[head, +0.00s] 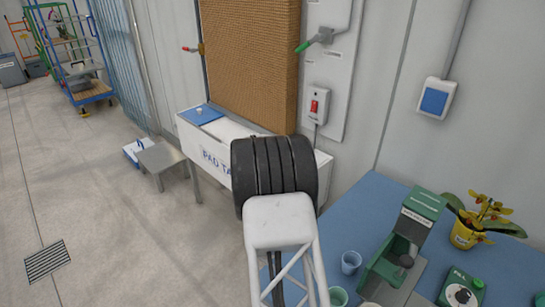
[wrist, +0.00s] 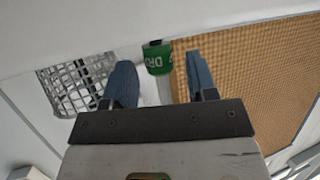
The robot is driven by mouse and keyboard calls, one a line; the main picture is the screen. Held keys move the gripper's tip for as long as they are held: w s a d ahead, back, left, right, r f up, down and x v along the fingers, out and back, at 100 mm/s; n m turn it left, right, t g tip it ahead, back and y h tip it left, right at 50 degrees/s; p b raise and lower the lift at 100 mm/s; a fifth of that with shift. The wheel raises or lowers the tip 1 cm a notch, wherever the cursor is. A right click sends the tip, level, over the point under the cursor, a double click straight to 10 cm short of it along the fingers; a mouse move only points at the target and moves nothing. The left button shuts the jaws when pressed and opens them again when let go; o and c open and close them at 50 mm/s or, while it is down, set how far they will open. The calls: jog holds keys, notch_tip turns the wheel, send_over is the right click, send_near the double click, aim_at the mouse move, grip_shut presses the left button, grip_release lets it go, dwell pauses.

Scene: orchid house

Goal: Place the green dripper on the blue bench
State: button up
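The green dripper (wrist: 158,58), with white lettering partly readable as "DR", shows in the wrist view between and just past my fingertips. My gripper (wrist: 160,62) has its two blue fingers spread, with a visible gap on each side of the dripper. I cannot tell what the dripper rests on or hangs from. In the head view my arm hides both the dripper and the gripper, in front of the white pad tank. The blue bench (head: 375,208) fills the lower right of the head view.
On the bench are a green machine (head: 402,250), cups (head: 350,262), a green dial box (head: 462,290) and a yellow-potted orchid (head: 465,234). Bare bench shows left of the machine. The pad tank (head: 205,150) stands below a brown pad (head: 250,65). A low step (head: 160,156) is left.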

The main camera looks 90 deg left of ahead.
jog(key=shift+d+r, duration=0.1)
jog(key=shift+r, duration=0.1)
jog(key=shift+v, duration=2.65)
jog(key=shift+c, duration=1)
jog(key=shift+s, duration=0.1)
